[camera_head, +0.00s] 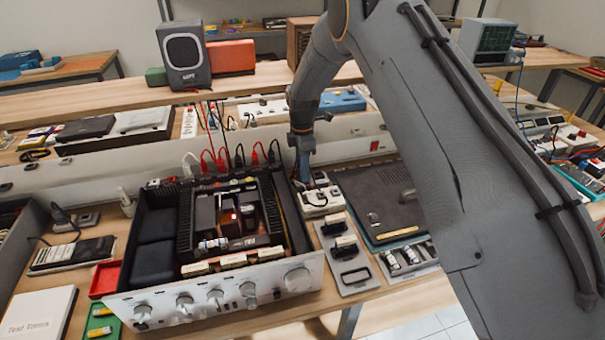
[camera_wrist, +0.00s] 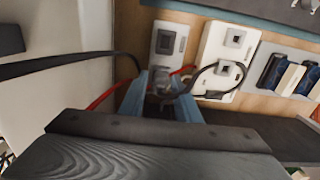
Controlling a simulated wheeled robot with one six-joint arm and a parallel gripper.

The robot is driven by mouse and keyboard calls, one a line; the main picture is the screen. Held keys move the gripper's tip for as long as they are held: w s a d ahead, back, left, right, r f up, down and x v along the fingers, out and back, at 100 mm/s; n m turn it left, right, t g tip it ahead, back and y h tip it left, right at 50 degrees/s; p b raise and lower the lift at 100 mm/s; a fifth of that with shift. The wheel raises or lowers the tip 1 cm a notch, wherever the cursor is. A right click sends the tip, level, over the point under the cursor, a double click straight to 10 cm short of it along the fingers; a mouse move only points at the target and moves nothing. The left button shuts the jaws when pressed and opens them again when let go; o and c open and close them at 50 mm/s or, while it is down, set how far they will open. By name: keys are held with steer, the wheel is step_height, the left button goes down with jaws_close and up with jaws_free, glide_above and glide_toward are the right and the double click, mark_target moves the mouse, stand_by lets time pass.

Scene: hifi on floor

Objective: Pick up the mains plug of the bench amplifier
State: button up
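The bench amplifier (camera_head: 215,285) is the open chassis with a silver knobbed front panel in the head view. My gripper (camera_head: 304,178) points down behind its right rear corner, just above a white socket block (camera_head: 322,200). In the wrist view the blue fingers of my gripper (camera_wrist: 165,100) straddle a small greyish piece (camera_wrist: 162,84). A black cable (camera_wrist: 215,94) and a red cable (camera_wrist: 104,98) run close by the fingers. I cannot tell whether the greyish piece is the mains plug, or whether the fingers touch it. No mains plug shows clearly.
The socket block also shows in the wrist view (camera_wrist: 228,45), beside a grey switch plate (camera_wrist: 168,40). A dark flat case (camera_head: 380,200) lies right of the gripper. Red and black leads (camera_head: 215,158) stand behind the amplifier. The bench is crowded, with little free room.

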jaws_close()
